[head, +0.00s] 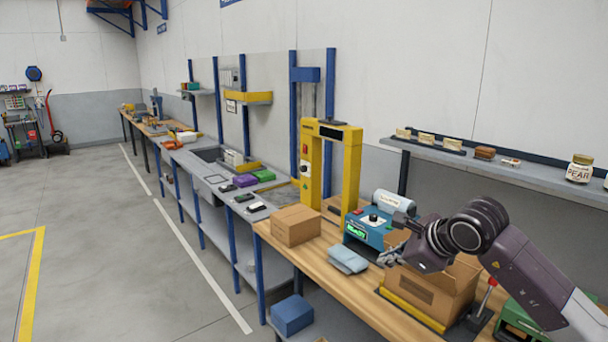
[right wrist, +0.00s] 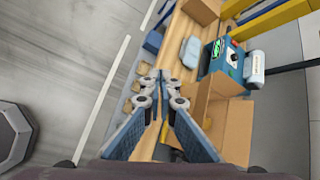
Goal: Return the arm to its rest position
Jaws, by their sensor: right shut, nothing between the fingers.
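My right arm reaches in from the right in the head view. Its gripper (head: 390,257) hangs over the wooden bench, at the left side of an open cardboard box (head: 432,291). In the right wrist view the two fingers of this gripper (right wrist: 160,76) come together at their tips, shut with nothing between them. The same box (right wrist: 228,128) shows there to the right of the fingers. My left gripper is not in view.
A blue device (head: 369,226) with a green display, folded blue cloths (head: 347,259) and a closed carton (head: 296,225) stand on the bench (head: 330,282). A yellow frame (head: 354,165) rises behind. A shelf (head: 500,171) holds jars and small items. The floor at left is clear.

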